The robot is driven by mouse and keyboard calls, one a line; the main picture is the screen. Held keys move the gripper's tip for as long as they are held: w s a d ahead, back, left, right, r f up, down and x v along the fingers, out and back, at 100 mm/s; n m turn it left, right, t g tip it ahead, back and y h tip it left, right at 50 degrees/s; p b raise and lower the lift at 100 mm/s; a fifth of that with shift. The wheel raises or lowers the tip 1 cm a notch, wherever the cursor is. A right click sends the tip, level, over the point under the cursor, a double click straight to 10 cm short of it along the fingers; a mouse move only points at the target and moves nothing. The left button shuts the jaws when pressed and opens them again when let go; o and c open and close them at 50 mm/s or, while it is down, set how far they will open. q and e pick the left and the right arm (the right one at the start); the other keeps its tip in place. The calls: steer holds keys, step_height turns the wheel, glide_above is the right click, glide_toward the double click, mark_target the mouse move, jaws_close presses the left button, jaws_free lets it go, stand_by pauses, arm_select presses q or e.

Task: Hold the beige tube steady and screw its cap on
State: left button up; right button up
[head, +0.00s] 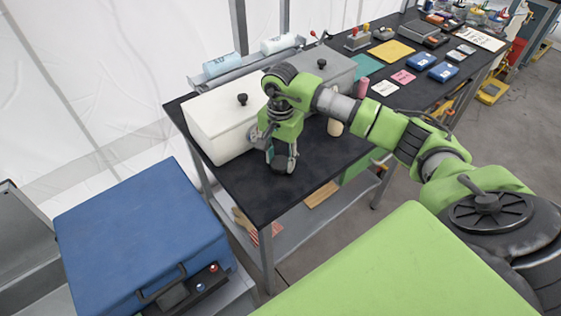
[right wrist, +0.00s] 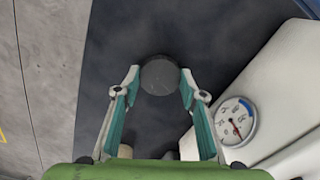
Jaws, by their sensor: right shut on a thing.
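The beige tube (head: 335,127) stands on the black table (head: 260,195), partly hidden behind my right arm in the head view. My right gripper (head: 283,164) points down near the table's front left part, to the left of the tube. In the right wrist view, my right gripper (right wrist: 159,84) is shut on a dark grey round cap (right wrist: 160,75), held between its fingertips. The cap is apart from the tube. I cannot tell whether the cap touches the table top. My left gripper is not in view.
A white box (head: 225,117) stands behind the gripper; a dial (right wrist: 236,121) shows beside it in the wrist view. A grey box (head: 325,70) and pink cylinder (head: 363,88) stand farther along. The table's front left corner is clear. A blue case (head: 140,235) is at left.

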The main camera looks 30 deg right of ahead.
step_height(320, 180, up, 2)
steer(key=shift+d+r+b, duration=0.15)
steer(key=shift+r+b, duration=0.1)
steer(key=shift+b, duration=0.6)
steer(key=s+d+r+b, duration=0.4)
steer(key=s+r, duration=0.5)
steer(key=s, duration=0.4)
steer(key=shift+d+r+b, duration=0.35)
steer(key=shift+d+r, duration=0.05)
steer(key=shift+d, duration=0.3)
steer(key=shift+w, duration=0.1)
